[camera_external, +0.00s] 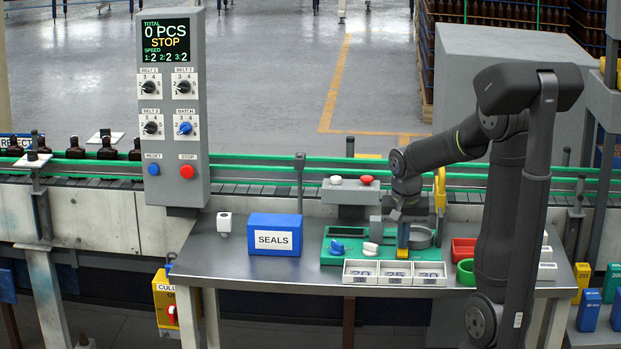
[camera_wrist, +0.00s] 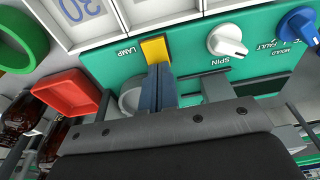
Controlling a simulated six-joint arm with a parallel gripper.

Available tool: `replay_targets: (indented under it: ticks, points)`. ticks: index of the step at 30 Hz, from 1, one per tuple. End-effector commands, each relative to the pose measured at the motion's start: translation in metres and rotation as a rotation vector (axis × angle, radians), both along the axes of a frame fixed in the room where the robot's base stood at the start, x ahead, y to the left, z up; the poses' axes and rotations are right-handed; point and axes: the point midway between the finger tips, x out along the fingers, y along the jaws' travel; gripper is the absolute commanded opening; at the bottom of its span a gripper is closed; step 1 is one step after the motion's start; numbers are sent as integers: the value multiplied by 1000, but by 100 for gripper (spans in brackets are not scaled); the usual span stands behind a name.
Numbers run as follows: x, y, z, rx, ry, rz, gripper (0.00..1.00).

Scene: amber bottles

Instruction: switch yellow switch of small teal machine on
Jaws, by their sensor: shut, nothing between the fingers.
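The small teal machine (camera_external: 345,232) stands on the grey bench, with a blue knob (camera_external: 337,247) and a white knob (camera_external: 370,248) on its front. Its yellow switch (camera_wrist: 154,48) sits beside the LAMP label in the wrist view; it also shows low on the machine's front in the external view (camera_external: 404,253). My gripper (camera_wrist: 160,75) is shut and empty, its fingertips right at the yellow switch. I cannot tell whether they touch it. The fingers hide part of the switch's surroundings. The switch's on or off position is not clear.
White trays (camera_external: 375,280) with numbers stand directly in front of the machine. A tall control panel (camera_external: 176,110) stands further left.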

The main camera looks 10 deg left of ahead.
Motion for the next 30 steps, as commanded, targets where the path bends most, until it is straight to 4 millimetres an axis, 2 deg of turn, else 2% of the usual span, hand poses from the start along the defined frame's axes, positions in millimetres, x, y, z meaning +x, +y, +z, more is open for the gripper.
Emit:
replay_targets:
  ticks: [17,30]
  points:
    - [0,0,-4,-3,49,0,0]
    - [-14,0,-1,-3,48,1,0]
